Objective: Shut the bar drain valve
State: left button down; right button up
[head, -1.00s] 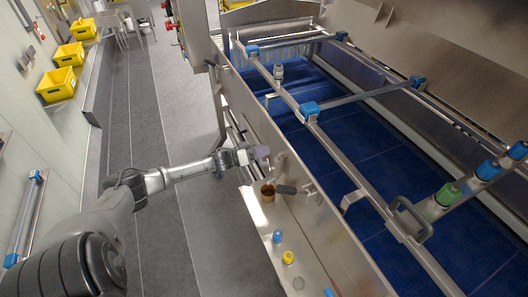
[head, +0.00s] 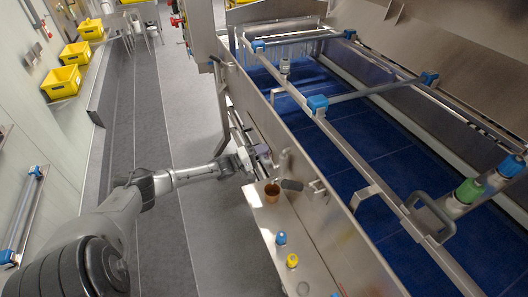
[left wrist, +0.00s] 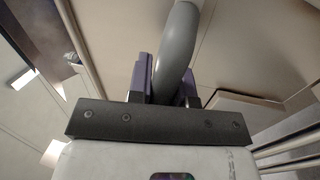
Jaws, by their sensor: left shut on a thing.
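My right gripper is not in view.
The copper-coloured cup (head: 271,192), a blue knob (head: 281,238) and a yellow knob (head: 292,260) are on the steel side ledge (head: 300,279). A steel frame with blue clamps (head: 317,103) lies over the blue belt (head: 366,137). The grey floor aisle (head: 190,125) is clear.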

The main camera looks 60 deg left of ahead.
pick_arm(q)
jog(key=shift+f+n, duration=0.4)
jog(key=shift+n, duration=0.2)
jog(key=c, duration=1)
grip_release()
jog(key=shift+c, duration=0.2)
jog(key=shift+s, duration=0.1)
jog(key=v, duration=1.3)
jog(key=shift+s+f, duration=0.2)
jog(key=shift+s, duration=0.1)
jog(key=shift+d, duration=0.1)
